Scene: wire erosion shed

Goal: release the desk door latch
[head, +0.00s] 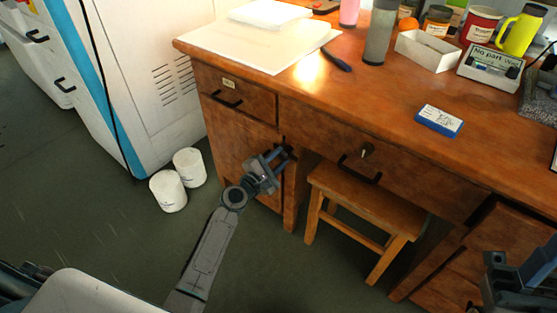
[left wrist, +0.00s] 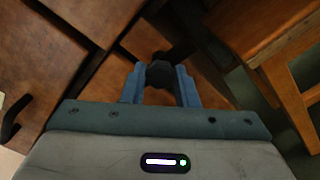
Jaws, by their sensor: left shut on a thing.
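The wooden desk (head: 410,100) has a closed-looking cupboard door (head: 232,145) at its left, under a small drawer. My left gripper (head: 283,157) is at the right edge of this door. In the left wrist view its two blue fingers are shut on a dark knob-like latch (left wrist: 160,73), which sits between them. In the head view the latch is mostly hidden by the gripper. My right gripper (head: 520,275) shows only partly at the lower right, apart from the door; its fingers are not clear.
A wooden stool (head: 368,205) stands under the desk, right of the door. Two white canisters (head: 168,190) stand on the floor at the left, beside a white and blue cabinet (head: 135,70). Floor in front of the door is free apart from my arm.

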